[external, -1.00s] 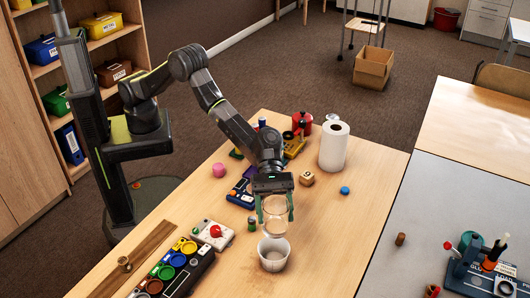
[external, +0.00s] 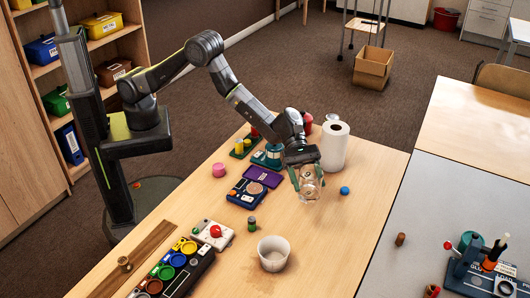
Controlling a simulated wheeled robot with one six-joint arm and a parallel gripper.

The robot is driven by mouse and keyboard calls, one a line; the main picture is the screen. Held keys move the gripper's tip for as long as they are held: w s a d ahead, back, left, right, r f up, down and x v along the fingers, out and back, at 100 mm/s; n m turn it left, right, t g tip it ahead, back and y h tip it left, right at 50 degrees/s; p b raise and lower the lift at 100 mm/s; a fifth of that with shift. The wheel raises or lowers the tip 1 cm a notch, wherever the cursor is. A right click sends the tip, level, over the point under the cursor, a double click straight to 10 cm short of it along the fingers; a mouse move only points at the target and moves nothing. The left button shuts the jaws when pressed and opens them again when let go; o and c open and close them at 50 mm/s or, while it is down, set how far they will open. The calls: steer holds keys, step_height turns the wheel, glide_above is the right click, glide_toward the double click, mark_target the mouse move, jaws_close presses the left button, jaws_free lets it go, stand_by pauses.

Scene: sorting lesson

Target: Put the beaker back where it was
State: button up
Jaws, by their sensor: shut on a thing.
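My gripper (external: 308,176) is shut on the clear glass beaker (external: 310,191). It points down over the table (external: 350,215), toward the paper roll side. The beaker looks upright between the fingers. Whether its base touches the table or hangs just above it I cannot tell. A wooden block with a number shows partly through or behind the beaker, mostly hidden.
A white bowl (external: 273,253) stands nearer the front. A paper towel roll (external: 335,147) stands close behind the gripper, and a blue ball (external: 345,190) lies to its right. A purple-lidded device (external: 262,178) and a small green weight (external: 252,223) are to the left.

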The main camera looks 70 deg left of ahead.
step_height(320, 180, down, 13)
steer(key=shift+r+p, duration=0.1)
steer(key=shift+p, duration=0.45)
steer(key=shift+f+b, duration=0.25)
steer(key=shift+b, duration=0.1)
steer(key=o, duration=1.1)
steer(key=shift+r, duration=0.1)
